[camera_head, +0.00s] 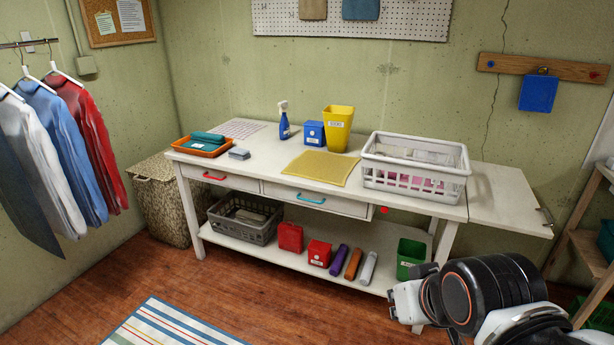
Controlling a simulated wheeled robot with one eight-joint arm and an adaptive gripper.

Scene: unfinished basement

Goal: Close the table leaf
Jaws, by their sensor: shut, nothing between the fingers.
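The table leaf (508,200) is a pale flat panel at the right end of the white table (262,180). It stands out roughly level with the tabletop. A small metal handle (546,215) is on its outer right edge. A red knob (384,210) shows below the table's front edge, left of the leaf. My gripper (406,301) is at the lower right, in front of the table and below the leaf, apart from the leaf. It is shut and empty. My arm hides part of the floor and the table's right front leg.
A white basket (415,185) stands on the tabletop close to the leaf. A green bin (411,257) sits on the lower shelf near my gripper. A wooden shelf unit (575,240) stands right of the leaf, with a narrow gap between. The leaf's top is bare.

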